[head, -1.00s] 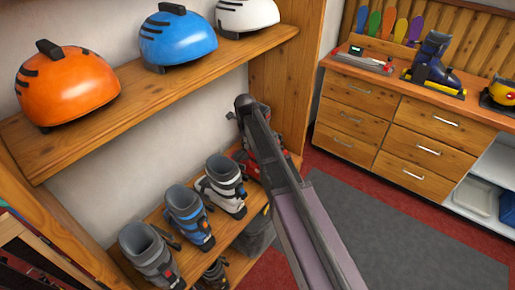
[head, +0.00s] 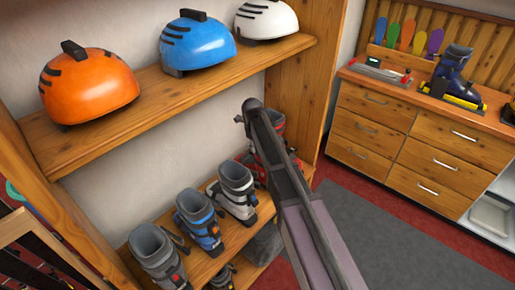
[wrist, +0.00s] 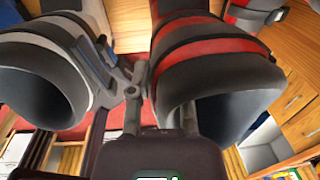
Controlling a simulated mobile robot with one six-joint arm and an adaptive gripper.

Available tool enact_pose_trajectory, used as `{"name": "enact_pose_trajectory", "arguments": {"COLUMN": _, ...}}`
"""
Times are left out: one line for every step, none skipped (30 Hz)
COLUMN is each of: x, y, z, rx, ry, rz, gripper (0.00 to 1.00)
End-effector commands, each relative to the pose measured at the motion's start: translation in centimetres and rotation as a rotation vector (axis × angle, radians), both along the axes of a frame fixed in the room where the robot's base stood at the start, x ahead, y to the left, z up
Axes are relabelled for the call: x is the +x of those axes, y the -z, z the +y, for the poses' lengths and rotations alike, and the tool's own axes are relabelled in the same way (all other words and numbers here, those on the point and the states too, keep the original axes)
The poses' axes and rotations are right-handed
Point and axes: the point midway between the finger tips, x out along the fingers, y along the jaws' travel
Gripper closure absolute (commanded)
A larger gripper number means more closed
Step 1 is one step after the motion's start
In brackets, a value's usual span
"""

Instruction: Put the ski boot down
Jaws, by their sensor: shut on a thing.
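The ski boot (wrist: 210,60), dark grey with red bands, fills the middle and right of the wrist view, its open cuff towards the camera. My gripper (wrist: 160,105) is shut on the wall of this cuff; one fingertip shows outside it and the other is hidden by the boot. In the head view my gripper (head: 252,115) is over the right end of the lower shelf (head: 130,262), and my arm covers much of the red boot area (head: 254,166). Whether the held boot's sole touches the shelf is hidden.
A white boot (head: 234,192) stands close to the left, with a blue boot (head: 199,222) and a grey boot (head: 158,258) beyond. Helmets line the upper shelf (head: 130,108). Another red boot part (wrist: 262,14) shows in the wrist view. Drawers (head: 395,140) stand at right.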

Motion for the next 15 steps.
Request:
{"name": "enact_pose_trajectory", "arguments": {"x": -0.1, "y": 0.5, "z": -0.1, "rx": -0.002, "ry": 0.001, "rz": 0.0, "gripper": 1.0}}
{"name": "enact_pose_trajectory", "arguments": {"x": -0.1, "y": 0.7, "z": -0.1, "rx": -0.002, "ry": 0.0, "rz": 0.0, "gripper": 1.0}}
{"name": "enact_pose_trajectory", "arguments": {"x": -0.1, "y": 0.9, "z": -0.1, "rx": -0.002, "ry": 0.0, "rz": 0.0, "gripper": 1.0}}
{"name": "enact_pose_trajectory", "arguments": {"x": -0.1, "y": 1.1, "z": -0.1, "rx": -0.002, "ry": 0.0, "rz": 0.0, "gripper": 1.0}}
{"name": "enact_pose_trajectory", "arguments": {"x": -0.1, "y": 1.3, "z": -0.1, "rx": -0.002, "ry": 0.0, "rz": 0.0, "gripper": 1.0}}
{"name": "enact_pose_trajectory", "arguments": {"x": -0.1, "y": 1.7, "z": -0.1, "rx": -0.002, "ry": 0.0, "rz": 0.0, "gripper": 1.0}}
{"name": "enact_pose_trajectory", "arguments": {"x": -0.1, "y": 1.9, "z": -0.1, "rx": -0.002, "ry": 0.0, "rz": 0.0, "gripper": 1.0}}
{"name": "enact_pose_trajectory", "arguments": {"x": -0.1, "y": 2.1, "z": -0.1, "rx": -0.002, "ry": 0.0, "rz": 0.0, "gripper": 1.0}}
{"name": "enact_pose_trajectory", "arguments": {"x": -0.1, "y": 2.4, "z": -0.1, "rx": -0.002, "ry": 0.0, "rz": 0.0, "gripper": 1.0}}
{"name": "enact_pose_trajectory", "arguments": {"x": -0.1, "y": 2.6, "z": -0.1, "rx": -0.001, "ry": 0.0, "rz": 0.0, "gripper": 1.0}}
{"name": "enact_pose_trajectory", "arguments": {"x": -0.1, "y": 2.8, "z": -0.1, "rx": -0.001, "ry": 0.0, "rz": 0.0, "gripper": 1.0}}
{"name": "enact_pose_trajectory", "arguments": {"x": -0.1, "y": 3.0, "z": -0.1, "rx": -0.001, "ry": 0.0, "rz": 0.0, "gripper": 1.0}}
{"name": "enact_pose_trajectory", "arguments": {"x": -0.1, "y": 3.1, "z": -0.1, "rx": -0.001, "ry": 0.0, "rz": 0.0, "gripper": 1.0}}
{"name": "enact_pose_trajectory", "arguments": {"x": -0.1, "y": 3.2, "z": -0.1, "rx": -0.001, "ry": -0.001, "rz": 0.0, "gripper": 1.0}}
{"name": "enact_pose_trajectory", "arguments": {"x": -0.1, "y": 3.3, "z": -0.1, "rx": -0.001, "ry": -0.001, "rz": 0.0, "gripper": 1.0}}
